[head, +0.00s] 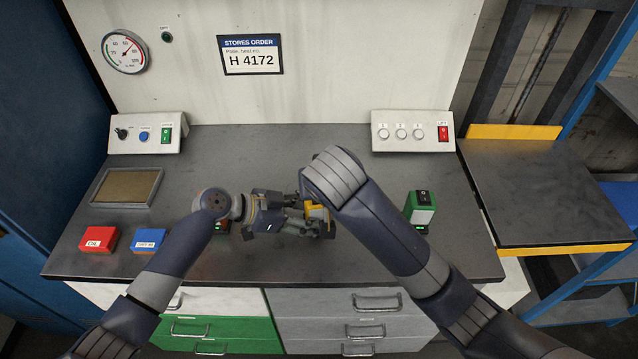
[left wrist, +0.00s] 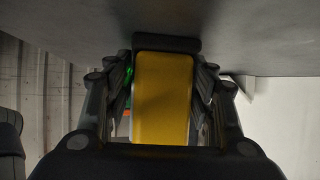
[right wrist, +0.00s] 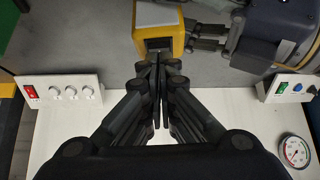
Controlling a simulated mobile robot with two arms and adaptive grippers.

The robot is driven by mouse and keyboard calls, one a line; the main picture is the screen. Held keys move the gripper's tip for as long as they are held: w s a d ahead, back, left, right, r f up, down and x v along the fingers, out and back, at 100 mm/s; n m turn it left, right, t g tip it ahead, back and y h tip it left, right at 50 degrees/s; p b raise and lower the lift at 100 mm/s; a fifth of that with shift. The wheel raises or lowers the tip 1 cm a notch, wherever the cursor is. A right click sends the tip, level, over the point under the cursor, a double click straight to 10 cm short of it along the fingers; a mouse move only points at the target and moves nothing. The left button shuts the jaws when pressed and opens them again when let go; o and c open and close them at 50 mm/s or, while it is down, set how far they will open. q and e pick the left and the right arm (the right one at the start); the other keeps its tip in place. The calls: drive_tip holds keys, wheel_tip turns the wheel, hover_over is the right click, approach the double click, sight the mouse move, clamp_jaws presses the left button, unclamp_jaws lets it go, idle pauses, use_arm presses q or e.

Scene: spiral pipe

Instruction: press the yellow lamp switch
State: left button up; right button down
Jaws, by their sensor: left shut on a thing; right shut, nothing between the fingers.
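The yellow lamp (head: 317,212) is held up over the middle of the bench in my left gripper (head: 308,216). In the left wrist view the yellow body (left wrist: 163,98) fills the space between the left fingers. In the right wrist view the lamp (right wrist: 158,14) is at the top, with a dark switch face (right wrist: 158,44) toward my right fingers. My right gripper (right wrist: 158,66) is shut and empty, its tips close to that face; I cannot tell whether they touch. In the head view my right wrist covers its fingers.
A green block with a black switch (head: 423,200) stands at the right. A red box (head: 98,240), a blue box (head: 148,239) and a tray (head: 96,187) are at the left. Switch panels (head: 146,146) (head: 411,147) stand along the back. The bench's back middle is clear.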

use_arm(q)
drive_tip(key=shift+f, duration=0.1)
use_arm(e)
drive_tip(key=shift+s+f+t, duration=0.2)
drive_tip(key=shift+f+t, duration=0.1)
drive_tip(key=shift+f, duration=0.1)
use_arm(q)
drive_tip(key=shift+s, duration=0.1)
use_arm(e)
drive_tip(key=shift+r, duration=0.15)
drive_tip(key=shift+w, duration=0.1)
use_arm(q)
drive_tip(key=shift+c, duration=0.2)
use_arm(e)
drive_tip(key=shift+w+r, duration=0.2)
drive_tip(key=shift+w, duration=0.55)
drive_tip(key=v, duration=0.7)
drive_tip(key=shift+s+r, duration=0.15)
drive_tip(key=shift+r, duration=0.05)
